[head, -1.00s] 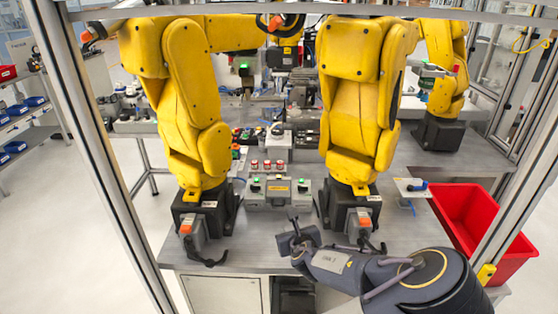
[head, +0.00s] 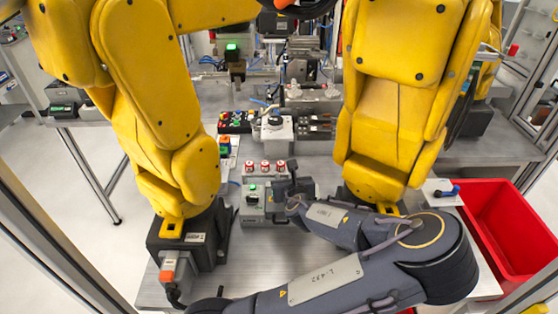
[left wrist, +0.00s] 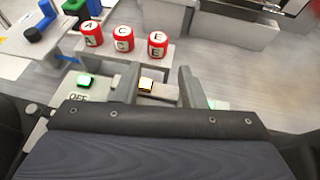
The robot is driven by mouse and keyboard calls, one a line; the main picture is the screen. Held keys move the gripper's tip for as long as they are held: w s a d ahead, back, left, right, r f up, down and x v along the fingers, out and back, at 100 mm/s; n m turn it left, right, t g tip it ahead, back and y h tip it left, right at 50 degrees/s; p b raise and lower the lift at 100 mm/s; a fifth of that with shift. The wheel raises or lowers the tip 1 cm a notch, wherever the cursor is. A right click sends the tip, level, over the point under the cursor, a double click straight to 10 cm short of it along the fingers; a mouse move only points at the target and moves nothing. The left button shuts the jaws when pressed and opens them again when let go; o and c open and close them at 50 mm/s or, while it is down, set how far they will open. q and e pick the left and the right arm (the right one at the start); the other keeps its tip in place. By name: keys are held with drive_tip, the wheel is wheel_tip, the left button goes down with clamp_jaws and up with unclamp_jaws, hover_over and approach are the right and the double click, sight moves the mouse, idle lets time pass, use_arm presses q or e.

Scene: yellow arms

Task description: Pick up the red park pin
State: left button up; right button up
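Three red pins with white lettered faces stand in a row on a grey fixture (head: 257,209): left (head: 249,167), middle (head: 265,166) and right (head: 280,166). The left wrist view also shows the left pin (left wrist: 91,35), middle pin (left wrist: 123,39) and right pin (left wrist: 158,44). I cannot tell which one is the park pin. My left gripper (head: 286,184) is low over the fixture's right side, in front of the pins and apart from them. In the left wrist view its fingers (left wrist: 160,80) are open, with nothing held between them. My right gripper is not in view.
Two big yellow robot arms (head: 160,120) (head: 400,100) stand on either side of the fixture. A lit green button (left wrist: 87,81) sits in front of the pins. A button box (head: 235,122) is behind left. A red bin (head: 500,215) is at right.

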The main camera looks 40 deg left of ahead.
sight(282, 166)
use_arm(q)
drive_tip(key=shift+x, duration=0.85)
drive_tip(key=w+a, duration=0.1)
drive_tip(key=w+a+p, duration=0.1)
drive_tip(key=a+p, duration=0.1)
drive_tip(key=a, duration=0.1)
drive_tip(key=shift+w+f, duration=0.35)
drive_tip(key=shift+w, duration=0.05)
drive_tip(key=shift+w+a+f, duration=0.1)
drive_tip(key=shift+w+f, duration=0.05)
drive_tip(key=shift+c, duration=0.4)
drive_tip(key=c, duration=0.7)
